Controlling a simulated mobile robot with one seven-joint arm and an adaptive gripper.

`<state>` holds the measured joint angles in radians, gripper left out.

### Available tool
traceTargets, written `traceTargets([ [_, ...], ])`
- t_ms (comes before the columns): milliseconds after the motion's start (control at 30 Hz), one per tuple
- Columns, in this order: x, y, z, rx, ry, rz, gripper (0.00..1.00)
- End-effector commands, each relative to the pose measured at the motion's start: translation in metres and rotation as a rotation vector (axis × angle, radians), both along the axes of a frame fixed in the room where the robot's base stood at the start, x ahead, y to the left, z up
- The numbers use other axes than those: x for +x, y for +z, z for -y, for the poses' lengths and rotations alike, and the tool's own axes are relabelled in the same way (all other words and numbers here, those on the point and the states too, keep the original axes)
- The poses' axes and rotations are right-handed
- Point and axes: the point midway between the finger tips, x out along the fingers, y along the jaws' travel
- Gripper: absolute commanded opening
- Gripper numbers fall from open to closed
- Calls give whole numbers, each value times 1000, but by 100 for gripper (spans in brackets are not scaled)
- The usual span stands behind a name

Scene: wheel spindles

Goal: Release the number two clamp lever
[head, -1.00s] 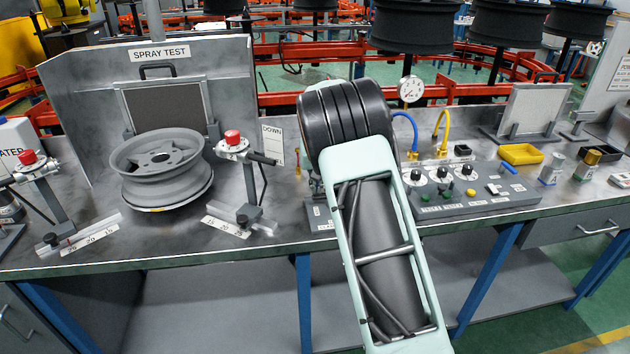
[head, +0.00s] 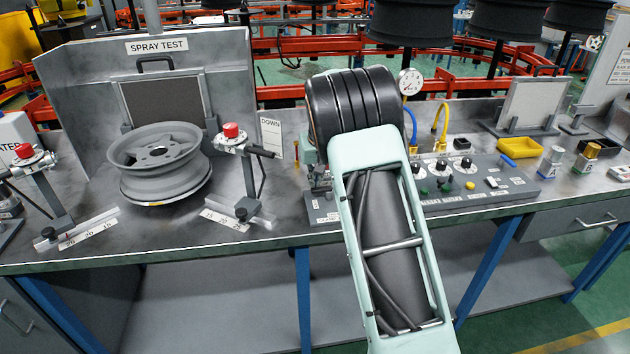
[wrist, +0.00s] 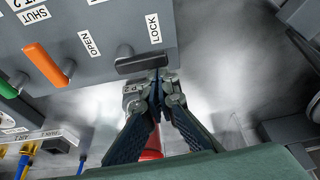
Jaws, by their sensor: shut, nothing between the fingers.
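In the wrist view, a black lever (wrist: 140,63) sits on the edge of a grey control box, between the OPEN label (wrist: 89,43) and the LOCK label (wrist: 153,28), with its right end beneath LOCK. A white label beside my fingertips is partly covered; a "P" shows, and a 2 seems to follow. My gripper (wrist: 160,88) is shut and empty, its tips right at the lever's right end. I cannot tell whether they touch it. In the head view my forearm hides most of the gripper and the lever.
A red part (wrist: 152,145) shows behind my fingers.

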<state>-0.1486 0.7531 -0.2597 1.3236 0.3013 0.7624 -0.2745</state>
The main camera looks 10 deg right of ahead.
Motion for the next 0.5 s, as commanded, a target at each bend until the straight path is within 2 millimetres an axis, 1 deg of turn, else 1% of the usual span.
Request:
traceTargets([
  [267, -4, -1, 0, 1, 83, 0, 0],
  [500, -11, -2, 0, 2, 261, 0, 0],
])
